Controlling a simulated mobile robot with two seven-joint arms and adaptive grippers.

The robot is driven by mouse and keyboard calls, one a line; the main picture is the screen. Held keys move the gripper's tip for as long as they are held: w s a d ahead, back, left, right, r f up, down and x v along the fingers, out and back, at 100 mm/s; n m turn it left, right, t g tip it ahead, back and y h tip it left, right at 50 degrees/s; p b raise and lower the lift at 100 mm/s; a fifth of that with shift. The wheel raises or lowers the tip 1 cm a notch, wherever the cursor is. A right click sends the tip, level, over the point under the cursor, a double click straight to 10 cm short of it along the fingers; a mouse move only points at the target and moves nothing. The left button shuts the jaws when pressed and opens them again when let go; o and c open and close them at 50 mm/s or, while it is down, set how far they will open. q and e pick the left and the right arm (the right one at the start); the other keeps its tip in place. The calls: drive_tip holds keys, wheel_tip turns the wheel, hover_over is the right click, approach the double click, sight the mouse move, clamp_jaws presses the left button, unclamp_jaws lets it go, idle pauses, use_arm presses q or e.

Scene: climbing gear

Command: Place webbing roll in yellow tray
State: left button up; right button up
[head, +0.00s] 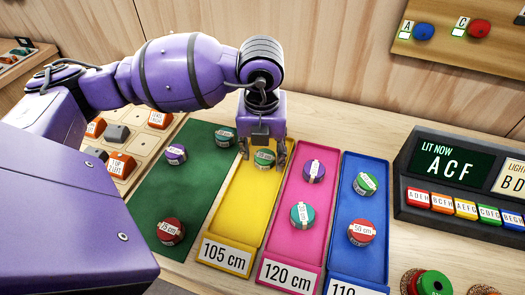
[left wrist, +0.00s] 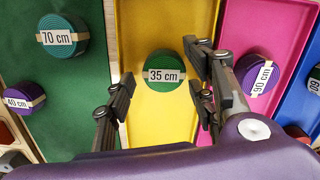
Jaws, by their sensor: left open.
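The yellow tray (head: 233,218), labelled 105 cm, lies between the green mat and the pink tray. A green webbing roll (head: 264,159) with a pale band sits near its far end. In the left wrist view this roll (left wrist: 164,70) reads 35 cm, with yellow tray floor (left wrist: 160,125) around it. My left gripper (head: 262,150) is over the far end of the yellow tray. Its fingers are open on either side of the roll, with visible gaps between them and it in the left wrist view. My right gripper is not in view.
The green mat (head: 192,190) holds a teal 70 cm roll (head: 223,137), a purple 40 cm roll (head: 176,154) and a red 75 cm roll (head: 171,231). The pink tray (head: 287,245) and blue tray (head: 375,265) hold two rolls each. A display console (head: 455,165) stands at right.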

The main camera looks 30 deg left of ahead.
sight(262, 161)
use_arm(q)
wheel_tip(262, 161, up, 12)
drive_tip(key=s, duration=0.1)
drive_tip(key=shift+d+f+p, duration=0.2)
drive_tip(key=shift+d+p, duration=0.1)
drive_tip(key=shift+s+f, duration=0.1)
